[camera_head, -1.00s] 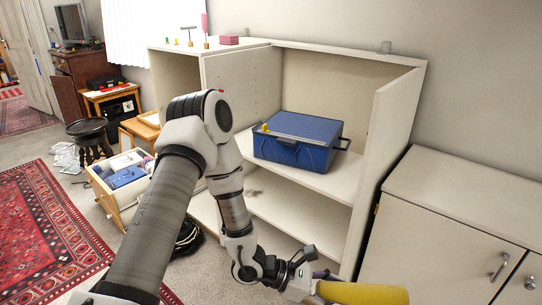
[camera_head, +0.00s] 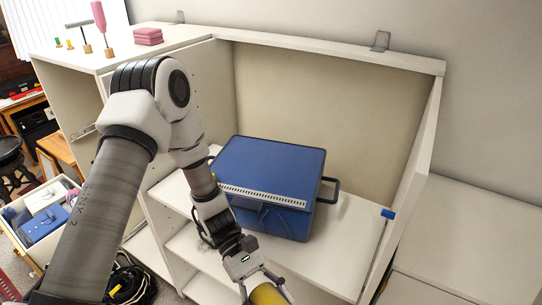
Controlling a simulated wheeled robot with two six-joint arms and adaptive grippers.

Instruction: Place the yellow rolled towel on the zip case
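A large blue case (camera_head: 268,165) with a dark side handle and a pale toothed strip along its front edge stands on the upper shelf of the open cabinet. It looks like the zip case. My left gripper (camera_head: 264,282) is at the bottom of the head view, in front of and below the case. Its fingers are closed around the yellow rolled towel (camera_head: 268,295), which is apart from the case. Most of the towel is cut off by the picture's lower edge. My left forearm hides part of the cabinet's left side. My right gripper is not in view.
The white cabinet's shelf (camera_head: 345,240) has bare room right of the case. A side panel (camera_head: 412,185) and a small blue object (camera_head: 388,213) bound it on the right. A pink stack (camera_head: 148,36) and small tools sit on top. An open drawer (camera_head: 40,225) is at lower left.

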